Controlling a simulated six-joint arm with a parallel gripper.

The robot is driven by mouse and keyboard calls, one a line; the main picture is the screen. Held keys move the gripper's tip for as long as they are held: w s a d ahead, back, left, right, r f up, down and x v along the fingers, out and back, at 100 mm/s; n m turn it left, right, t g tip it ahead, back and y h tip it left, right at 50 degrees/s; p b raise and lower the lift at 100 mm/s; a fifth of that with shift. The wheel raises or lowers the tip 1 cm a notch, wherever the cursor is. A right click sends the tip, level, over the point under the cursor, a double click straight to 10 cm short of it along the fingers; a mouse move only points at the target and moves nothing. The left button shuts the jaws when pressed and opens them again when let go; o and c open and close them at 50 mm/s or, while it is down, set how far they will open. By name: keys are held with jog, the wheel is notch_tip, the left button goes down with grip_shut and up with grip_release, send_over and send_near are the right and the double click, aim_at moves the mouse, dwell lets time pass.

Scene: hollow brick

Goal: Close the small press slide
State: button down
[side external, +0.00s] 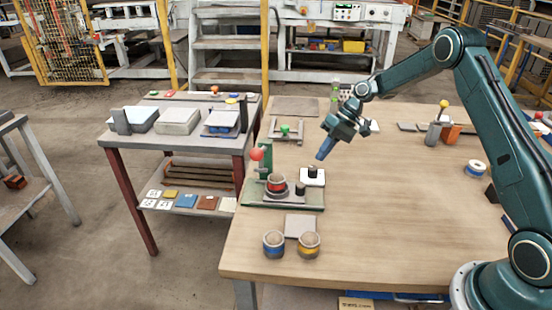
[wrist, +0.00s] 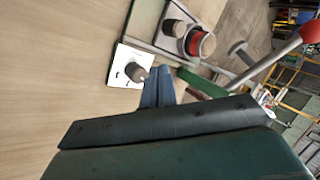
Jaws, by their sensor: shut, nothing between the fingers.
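The small press (side external: 283,196) stands on a green base near the left edge of the wooden table, with a red-ball lever (side external: 257,153). In the wrist view the white plate (wrist: 123,66) is just beyond my fingers. My gripper (side external: 321,155) is shut and empty, pointing down above and slightly right of the white plate, apparently apart from it.
A blue-banded cup (side external: 273,244) and a yellow-banded cup (side external: 308,244) stand by a grey pad (side external: 300,226) in front of the press. A fixture with a green knob (side external: 285,130) is behind it.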

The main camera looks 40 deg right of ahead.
aim_at(280, 177)
jog(key=d+m+y, duration=0.1)
jog(key=s+d+m+t+y, duration=0.1)
jog(key=shift+s+d, duration=0.2)
jog(key=shift+d, duration=0.15)
jog(key=shift+a, duration=0.15)
jog(key=x, duration=0.9)
jog(key=shift+a+f, duration=0.1)
jog(key=shift+a, duration=0.05)
jog(key=shift+w+a+f, duration=0.1)
jog(key=shift+w+a, duration=0.1)
jog(key=shift+a, duration=0.3)
jog(key=shift+w+a+f, duration=0.1)
jog(key=shift+w+a, duration=0.05)
jog(key=shift+a, duration=0.4)
jog(key=shift+w+a, duration=0.25)
jog(key=shift+a, duration=0.75)
jog(key=shift+w+a, duration=0.1)
jog(key=shift+w+a+r, duration=0.1)
jog(key=shift+w+a, duration=1.65)
